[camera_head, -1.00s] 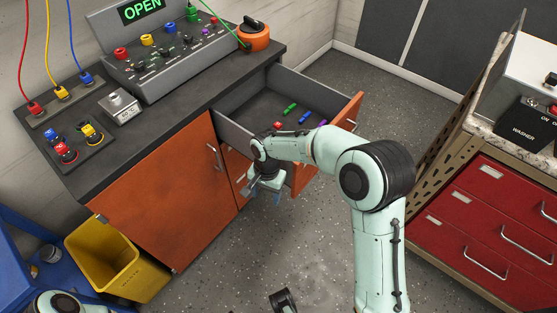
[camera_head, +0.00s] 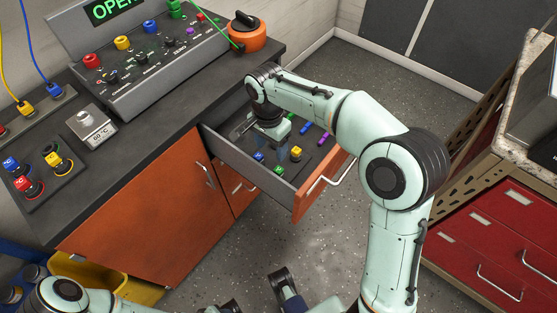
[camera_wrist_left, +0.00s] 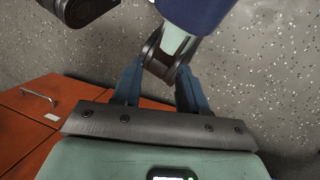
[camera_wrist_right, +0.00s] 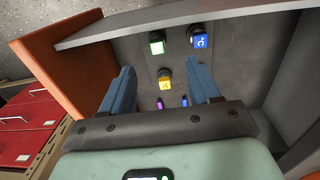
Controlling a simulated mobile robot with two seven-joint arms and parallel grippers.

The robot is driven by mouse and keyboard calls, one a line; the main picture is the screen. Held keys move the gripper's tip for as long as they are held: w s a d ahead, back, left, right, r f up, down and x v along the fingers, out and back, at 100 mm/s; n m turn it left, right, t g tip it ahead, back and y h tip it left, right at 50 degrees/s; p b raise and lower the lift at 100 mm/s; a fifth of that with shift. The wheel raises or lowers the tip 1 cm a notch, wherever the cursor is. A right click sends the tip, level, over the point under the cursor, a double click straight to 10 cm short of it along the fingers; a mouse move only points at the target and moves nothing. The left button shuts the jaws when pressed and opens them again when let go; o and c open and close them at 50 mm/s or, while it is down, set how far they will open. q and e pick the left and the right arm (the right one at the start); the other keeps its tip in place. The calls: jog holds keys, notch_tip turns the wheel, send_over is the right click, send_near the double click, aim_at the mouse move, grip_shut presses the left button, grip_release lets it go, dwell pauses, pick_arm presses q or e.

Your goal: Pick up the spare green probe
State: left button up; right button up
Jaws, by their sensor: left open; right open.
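The spare green probe (camera_head: 279,169) lies in the open drawer near its front, with a blue probe (camera_head: 258,156) and a yellow probe (camera_head: 296,153) nearby. The right wrist view shows the green probe (camera_wrist_right: 156,46) beyond the fingers, left of the blue probe (camera_wrist_right: 199,40); the yellow probe (camera_wrist_right: 165,80) shows between the fingers. My right gripper (camera_head: 266,143) is over the drawer, open and apparently empty. Its fingers (camera_wrist_right: 161,72) appear apart from the green probe. My left gripper (camera_wrist_left: 159,72) is open and empty above the floor.
The drawer (camera_head: 235,150) has raised walls and an orange front (camera_head: 322,185). Blue (camera_head: 306,128) and purple (camera_head: 323,139) sticks lie further back. The bench top (camera_head: 150,137) carries a panel with plugs. A red cabinet (camera_head: 490,235) stands at the right; floor between is clear.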

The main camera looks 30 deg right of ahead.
jog(key=b, duration=0.2)
send_over(276, 172)
notch_tip(276, 172, down, 7)
jog(key=shift+w+a+f, duration=0.15)
jog(key=shift+a+f, duration=0.25)
jog(key=shift+f, duration=0.15)
jog(key=f, duration=0.1)
jog(key=f+b, duration=0.1)
jog(key=f, duration=0.1)
jog(key=d+f, duration=0.1)
jog(key=f, duration=0.1)
jog(key=shift+s, duration=0.2)
pick_arm(q)
jog(key=shift+t, duration=0.6)
jog(key=w+f, duration=0.1)
jog(key=w+a+f, duration=0.1)
jog(key=w+f, duration=0.1)
jog(key=shift+a+f, duration=0.1)
jog(key=shift+f, duration=0.15)
pick_arm(e)
jog(key=c, duration=0.9)
